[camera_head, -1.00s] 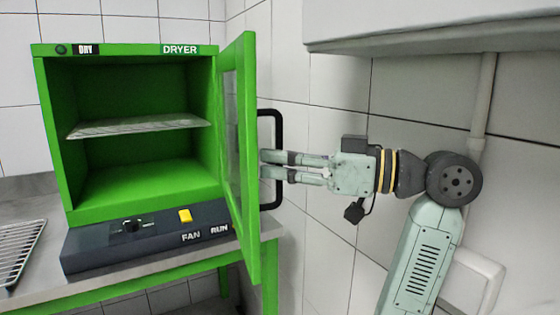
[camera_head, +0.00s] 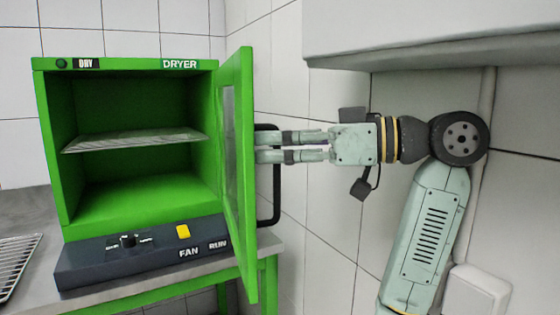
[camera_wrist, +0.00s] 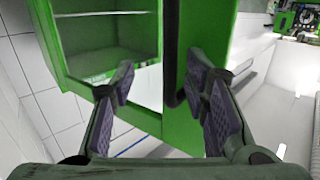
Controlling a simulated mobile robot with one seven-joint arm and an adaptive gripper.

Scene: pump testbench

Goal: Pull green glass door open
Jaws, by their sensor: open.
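The green dryer (camera_head: 130,65) stands on a metal bench with its cavity exposed. Its green-framed glass door (camera_head: 246,190) is swung wide open on the right side and is seen nearly edge-on. A black bar handle (camera_head: 273,200) is on the door's outer face. My gripper (camera_head: 260,147) reaches in from the right, with its fingertips close to the door beside the handle. In the wrist view my gripper (camera_wrist: 160,88) shows its two fingers spread apart, with the green door frame (camera_wrist: 215,50) between and beyond them. I cannot tell whether a finger touches the handle.
A wire shelf (camera_head: 135,140) is inside the dryer. A wire rack (camera_head: 15,262) lies at left on the bench. A grey overhead cabinet (camera_head: 430,35) hangs above my arm, and the tiled wall is behind it.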

